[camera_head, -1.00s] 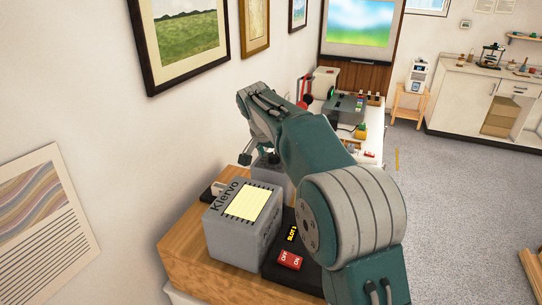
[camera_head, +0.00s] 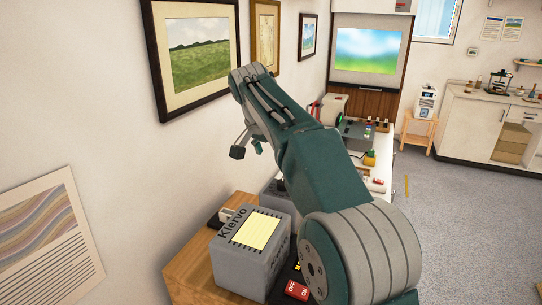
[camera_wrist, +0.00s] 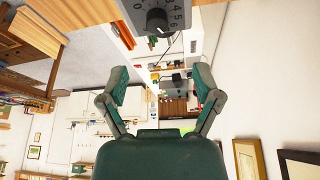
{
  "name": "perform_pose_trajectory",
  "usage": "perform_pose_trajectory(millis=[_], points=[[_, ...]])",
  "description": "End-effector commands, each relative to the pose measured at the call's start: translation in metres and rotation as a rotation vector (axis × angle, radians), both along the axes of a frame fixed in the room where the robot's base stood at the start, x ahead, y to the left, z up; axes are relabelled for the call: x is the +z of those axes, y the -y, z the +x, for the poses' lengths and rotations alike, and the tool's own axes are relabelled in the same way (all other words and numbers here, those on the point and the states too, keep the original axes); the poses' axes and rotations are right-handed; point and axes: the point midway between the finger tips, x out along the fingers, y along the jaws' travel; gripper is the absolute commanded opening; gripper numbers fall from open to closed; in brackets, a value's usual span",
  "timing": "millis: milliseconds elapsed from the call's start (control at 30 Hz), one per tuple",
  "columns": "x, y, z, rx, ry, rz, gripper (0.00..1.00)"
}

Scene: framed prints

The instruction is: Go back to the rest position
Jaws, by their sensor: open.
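My arm reaches forward over a wooden-topped counter (camera_head: 187,273) along the left wall. My gripper (camera_head: 249,143) is raised above the counter, partly hidden behind my own arm links. In the wrist view my gripper (camera_wrist: 160,84) has its two green fingers spread wide apart, with nothing between them. A grey box marked "Klervo" (camera_head: 232,262) with a yellow panel stands on the counter below my arm. A grey device with a numbered dial (camera_wrist: 157,20) shows at the top of the wrist view, apart from the fingers.
Framed prints (camera_head: 197,50) hang on the left wall beside my arm. A red OFF/ON switch (camera_head: 297,290) lies near the Klervo box. A further bench (camera_head: 378,172) with equipment, a screen (camera_head: 366,46) and a white cabinet (camera_head: 470,125) stand farther back. The grey floor (camera_head: 455,225) at right is clear.

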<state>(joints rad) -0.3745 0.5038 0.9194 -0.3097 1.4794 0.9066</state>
Motion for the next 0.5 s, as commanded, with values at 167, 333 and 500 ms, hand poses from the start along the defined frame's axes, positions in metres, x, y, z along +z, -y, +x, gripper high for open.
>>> perform_pose_trajectory(millis=[167,333,500], points=[[0.006,0.009,-0.008,0.015,0.001,0.003,0.82],[0.020,0.043,-0.044,0.094,-0.002,0.011,0.82],[0.023,0.077,-0.090,0.187,-0.001,0.014,0.82]])
